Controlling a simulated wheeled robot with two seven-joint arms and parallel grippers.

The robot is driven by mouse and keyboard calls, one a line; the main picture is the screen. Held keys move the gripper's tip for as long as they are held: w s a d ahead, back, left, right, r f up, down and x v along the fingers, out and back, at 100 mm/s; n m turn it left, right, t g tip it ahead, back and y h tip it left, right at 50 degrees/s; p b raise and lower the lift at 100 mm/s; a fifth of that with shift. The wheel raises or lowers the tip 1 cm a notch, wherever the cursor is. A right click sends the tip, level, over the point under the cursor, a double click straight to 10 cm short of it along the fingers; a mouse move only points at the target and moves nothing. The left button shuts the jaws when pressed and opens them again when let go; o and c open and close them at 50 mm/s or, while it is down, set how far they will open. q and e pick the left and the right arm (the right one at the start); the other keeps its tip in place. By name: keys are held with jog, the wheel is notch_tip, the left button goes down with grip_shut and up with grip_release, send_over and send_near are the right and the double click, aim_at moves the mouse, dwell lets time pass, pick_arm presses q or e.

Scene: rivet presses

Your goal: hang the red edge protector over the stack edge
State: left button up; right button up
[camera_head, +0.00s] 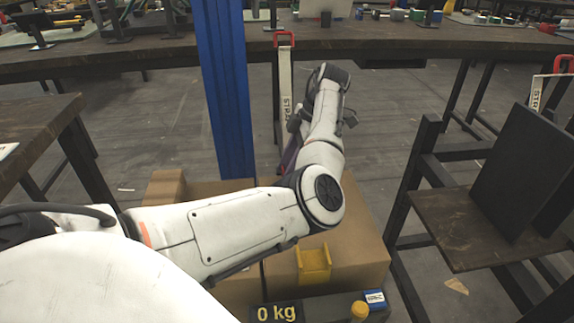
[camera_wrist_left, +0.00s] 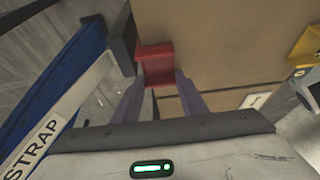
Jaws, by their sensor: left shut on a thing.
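The red edge protector (camera_wrist_left: 156,66) shows in the left wrist view between the fingertips of my left gripper (camera_wrist_left: 160,80), which is shut on it. It lies in front of the left border of the brown cardboard stack (camera_wrist_left: 220,50); whether it touches the stack I cannot tell. In the head view the stack (camera_head: 345,245) is below my left arm, and my left gripper (camera_head: 288,155) is partly hidden behind the forearm at the stack's far side. My right gripper is not in view.
A yellow edge protector (camera_head: 313,264) sits on the stack's near edge, above a scale display (camera_head: 277,313) reading 0 kg. A blue post (camera_head: 226,90) and a white STRAP piece (camera_head: 285,90) stand beyond the stack. A dark rack (camera_head: 450,225) stands right.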

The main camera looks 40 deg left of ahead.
pick_arm(q)
jog(key=o, duration=1.1)
jog(key=shift+o, duration=0.2)
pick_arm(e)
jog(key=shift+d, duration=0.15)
pick_arm(q)
jog(key=p+v, duration=0.2)
jog(key=v, duration=0.8)
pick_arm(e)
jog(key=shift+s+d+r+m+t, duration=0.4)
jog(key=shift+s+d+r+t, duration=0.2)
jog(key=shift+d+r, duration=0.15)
pick_arm(q)
jog(key=shift+w+r, duration=0.1)
